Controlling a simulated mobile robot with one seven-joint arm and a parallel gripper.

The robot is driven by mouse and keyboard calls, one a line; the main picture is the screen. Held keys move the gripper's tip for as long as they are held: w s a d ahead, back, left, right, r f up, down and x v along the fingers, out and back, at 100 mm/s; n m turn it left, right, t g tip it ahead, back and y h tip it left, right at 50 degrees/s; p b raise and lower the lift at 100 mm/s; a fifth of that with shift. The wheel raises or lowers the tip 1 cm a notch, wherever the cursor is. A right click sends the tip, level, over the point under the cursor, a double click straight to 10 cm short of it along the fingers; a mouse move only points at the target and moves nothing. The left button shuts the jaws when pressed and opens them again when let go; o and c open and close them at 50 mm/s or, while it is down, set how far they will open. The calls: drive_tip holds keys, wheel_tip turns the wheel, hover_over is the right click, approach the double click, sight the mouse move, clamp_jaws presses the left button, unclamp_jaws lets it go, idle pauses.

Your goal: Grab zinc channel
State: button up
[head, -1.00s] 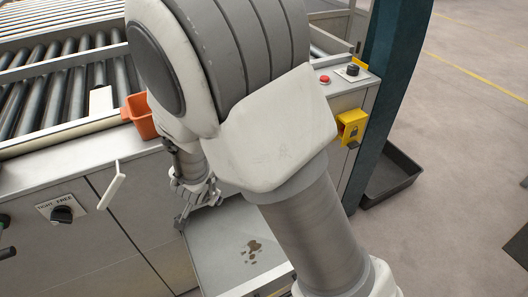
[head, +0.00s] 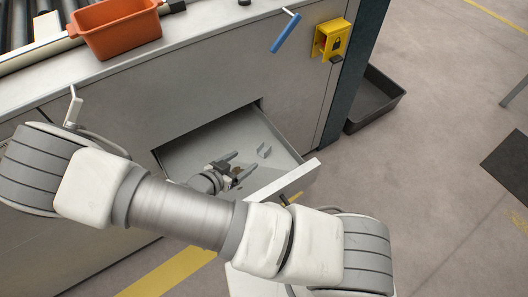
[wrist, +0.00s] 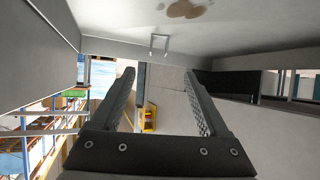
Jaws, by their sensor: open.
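A small grey U-shaped piece, which looks like the zinc channel (head: 264,151), lies on the floor of the open drawer (head: 290,181), toward its right side. It also shows in the wrist view (wrist: 153,51), beyond the fingertips near the top middle. My gripper (head: 244,163) is inside the drawer, to the left of the channel, with its fingers pointing toward it. The fingers are open and empty, and they also show in the wrist view (wrist: 160,76). The channel is apart from the fingertips.
The drawer walls and its raised front panel surround my gripper. An orange bin (head: 117,30) stands on the machine ledge above. A blue handle (head: 285,33) and a yellow lock box (head: 331,40) are on the machine front. A black tray (head: 375,101) lies on the floor at right.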

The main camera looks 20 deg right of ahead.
sight(263, 154)
drive_tip(key=b+x, duration=0.2)
drive_tip(key=x, duration=0.6)
drive_tip(key=shift+f, duration=0.1)
drive_tip(key=b+x, duration=0.2)
drive_tip(key=x, duration=0.2)
drive_tip(key=shift+d+f, duration=0.2)
drive_tip(key=shift+w+d+f, duration=0.1)
drive_tip(key=shift+w+d, duration=0.15)
drive_tip(key=shift+d, duration=0.05)
clamp_jaws()
